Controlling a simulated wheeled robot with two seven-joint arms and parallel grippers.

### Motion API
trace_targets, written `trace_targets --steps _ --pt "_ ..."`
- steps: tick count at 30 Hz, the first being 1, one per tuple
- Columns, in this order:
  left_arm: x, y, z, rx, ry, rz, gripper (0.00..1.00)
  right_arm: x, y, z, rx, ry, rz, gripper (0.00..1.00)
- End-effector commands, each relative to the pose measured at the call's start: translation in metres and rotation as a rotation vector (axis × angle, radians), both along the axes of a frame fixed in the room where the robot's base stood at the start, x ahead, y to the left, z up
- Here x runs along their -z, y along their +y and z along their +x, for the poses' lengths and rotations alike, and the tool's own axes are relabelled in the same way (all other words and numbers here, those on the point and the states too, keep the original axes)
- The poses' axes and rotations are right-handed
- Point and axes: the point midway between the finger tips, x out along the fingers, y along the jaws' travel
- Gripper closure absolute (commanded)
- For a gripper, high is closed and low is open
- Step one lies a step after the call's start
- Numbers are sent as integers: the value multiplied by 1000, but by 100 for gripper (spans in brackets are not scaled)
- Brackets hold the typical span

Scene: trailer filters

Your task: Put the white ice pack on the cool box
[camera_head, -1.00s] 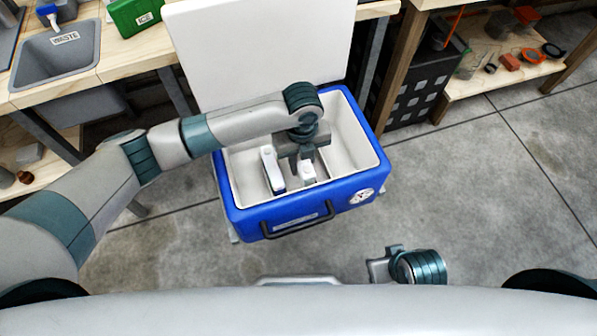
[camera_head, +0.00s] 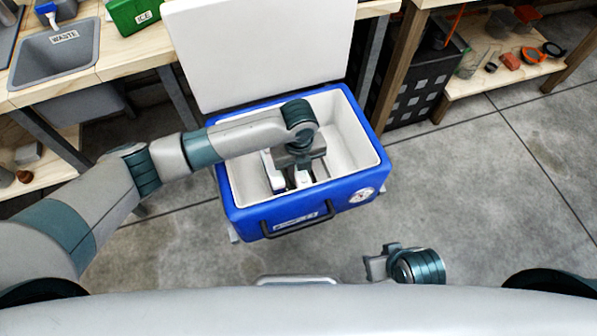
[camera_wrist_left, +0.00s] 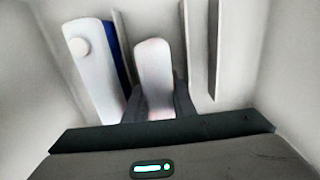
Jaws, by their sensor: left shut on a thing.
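The blue cool box (camera_head: 248,222) stands open on the floor, with its white lid (camera_head: 258,55) raised behind it. My left gripper (camera_head: 300,182) points down inside the box. In the left wrist view a white ice pack (camera_wrist_left: 153,65) stands between its fingers, and the gripper is shut on it. The lower part of this pack is hidden by the fingers. A second white pack with a blue side and a round cap (camera_wrist_left: 93,72) stands just left of it, apart from it. My right gripper (camera_head: 376,267) is low in front of the box; its fingers are not clear.
Grey upright dividers (camera_wrist_left: 190,45) stand beside the packs in the box. A bench with a waste sink (camera_head: 60,65) and a green ICE box (camera_head: 133,14) is at the back left. A black crate (camera_head: 412,90) and a wooden shelf (camera_head: 490,75) stand right. The floor at right is clear.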

Motion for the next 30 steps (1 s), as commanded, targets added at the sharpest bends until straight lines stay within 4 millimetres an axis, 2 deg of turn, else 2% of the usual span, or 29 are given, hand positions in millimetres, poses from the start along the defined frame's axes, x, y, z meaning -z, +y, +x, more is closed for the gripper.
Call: trace_targets --steps 10,11,13,24,30 --pt "2 -1 1 0 -2 -2 100 1 -2 -2 3 3 -2 69" --pt "3 0 0 0 -1 -1 74 1 -2 -2 3 4 -3 69" --pt "3 0 0 0 -1 -1 58 1 -2 -2 4 4 -3 69" --pt "1 0 0 0 -1 -1 58 2 -3 -2 4 4 -5 69" --pt "-13 -1 1 2 -4 -2 58 0 -4 -4 5 13 -8 69"
